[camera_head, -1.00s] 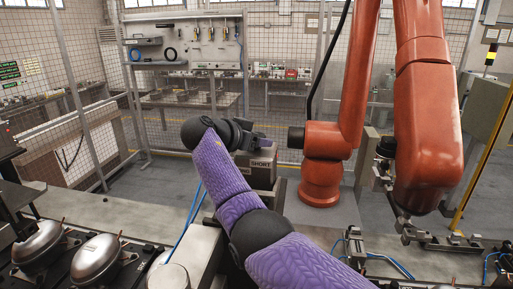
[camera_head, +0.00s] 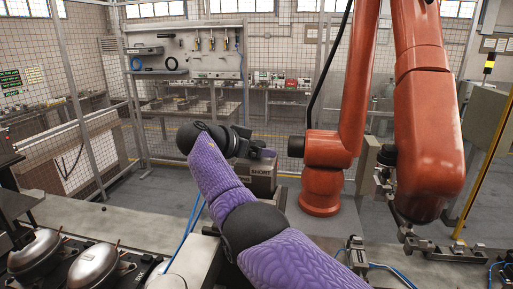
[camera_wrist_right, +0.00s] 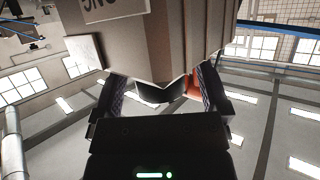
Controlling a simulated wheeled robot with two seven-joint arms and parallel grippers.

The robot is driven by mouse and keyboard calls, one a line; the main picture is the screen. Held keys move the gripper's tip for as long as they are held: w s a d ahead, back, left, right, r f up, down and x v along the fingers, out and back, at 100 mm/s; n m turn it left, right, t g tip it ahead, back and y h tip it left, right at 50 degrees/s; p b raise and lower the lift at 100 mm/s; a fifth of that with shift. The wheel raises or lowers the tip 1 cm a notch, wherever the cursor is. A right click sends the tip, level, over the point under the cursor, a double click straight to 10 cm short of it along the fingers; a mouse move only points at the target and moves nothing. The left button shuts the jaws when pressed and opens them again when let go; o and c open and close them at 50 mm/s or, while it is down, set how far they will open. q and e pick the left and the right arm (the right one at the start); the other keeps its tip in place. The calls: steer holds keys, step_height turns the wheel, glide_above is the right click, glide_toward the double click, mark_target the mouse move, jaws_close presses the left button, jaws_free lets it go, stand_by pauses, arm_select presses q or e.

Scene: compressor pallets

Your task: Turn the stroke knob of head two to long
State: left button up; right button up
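A grey box-shaped head (camera_head: 262,184) carries a SHORT label and stands beyond my bent right arm. In the right wrist view the head (camera_wrist_right: 190,35) fills the top, with a partly cut label ending in "ONG". My right gripper (camera_head: 262,150) is at the top of this head. In the wrist view its two fingers (camera_wrist_right: 160,100) are apart, on either side of a dark rounded part (camera_wrist_right: 155,93) at the head, possibly the stroke knob. Gaps seem to show beside it. The knob's pointer cannot be seen.
A large orange robot arm (camera_head: 427,130) stands close on the right. Metal compressor domes (camera_head: 93,265) sit on a dark pallet at lower left. A blue hose (camera_head: 187,228) runs beside the head. Mesh fencing and a tool board (camera_head: 186,50) are behind.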

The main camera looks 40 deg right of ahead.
steer(key=shift+a, duration=0.1)
steer(key=b+v, duration=0.3)
steer(key=v, duration=0.6)
steer(key=shift+a, duration=0.35)
steer(key=shift+r, duration=0.15)
